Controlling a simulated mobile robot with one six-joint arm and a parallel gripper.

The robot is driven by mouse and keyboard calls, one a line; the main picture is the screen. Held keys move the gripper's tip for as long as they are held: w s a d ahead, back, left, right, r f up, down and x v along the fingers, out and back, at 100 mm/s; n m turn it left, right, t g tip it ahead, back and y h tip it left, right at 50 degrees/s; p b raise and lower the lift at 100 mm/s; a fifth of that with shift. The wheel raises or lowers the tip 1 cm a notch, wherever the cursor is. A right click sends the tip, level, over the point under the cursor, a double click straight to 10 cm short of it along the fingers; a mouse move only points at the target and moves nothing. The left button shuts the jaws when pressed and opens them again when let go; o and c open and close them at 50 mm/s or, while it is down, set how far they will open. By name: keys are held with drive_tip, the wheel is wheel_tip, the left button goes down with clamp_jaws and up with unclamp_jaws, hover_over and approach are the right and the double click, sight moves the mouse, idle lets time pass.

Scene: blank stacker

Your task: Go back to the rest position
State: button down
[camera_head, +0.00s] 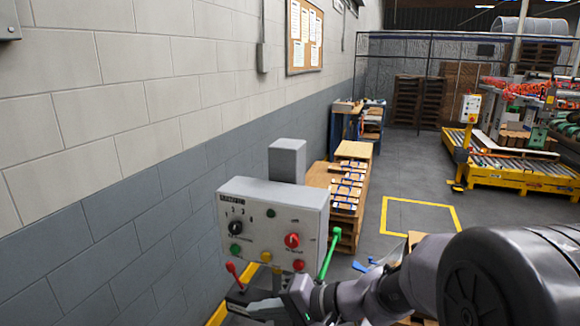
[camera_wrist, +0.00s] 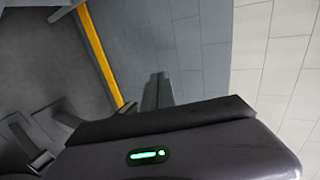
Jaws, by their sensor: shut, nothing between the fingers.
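My gripper (camera_head: 236,303) is low in the head view, just below a grey control box (camera_head: 262,208) and pointing left. In the wrist view my gripper (camera_wrist: 158,78) shows its two dark fingers side by side, shut with nothing between them. The box carries a black knob, a red knob and several coloured buttons. A lever with a red knob (camera_head: 232,268) stands at its lower left, close above the fingers. A lever with a green handle (camera_head: 330,254) stands at its right side. Whether my gripper touches the red lever I cannot tell.
A block wall (camera_head: 110,130) runs along the left, with a yellow floor line (camera_wrist: 102,55) near its foot. Behind the box stands a wooden bench (camera_head: 354,149) with stacked pieces. A yellow-framed roller conveyor (camera_head: 520,179) is at the right. The yellow-outlined floor square (camera_head: 420,216) is empty.

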drive_tip(key=s+d+r+n+g+h, duration=0.1)
drive_tip(key=s+d+r+h, duration=0.1)
drive_tip(key=s, duration=0.4)
drive_tip(key=s+d+r+h, duration=0.2)
drive_tip(key=s, duration=0.4)
drive_tip(key=s+d+m+t+h, duration=0.1)
drive_tip(key=s+d+h, duration=0.5)
drive_tip(key=d, duration=0.6)
drive_tip(key=s+t, duration=0.1)
drive_tip(key=s, duration=0.1)
drive_tip(key=shift+s+r+m+t, duration=0.3)
drive_tip(key=shift+s+r+m, duration=0.1)
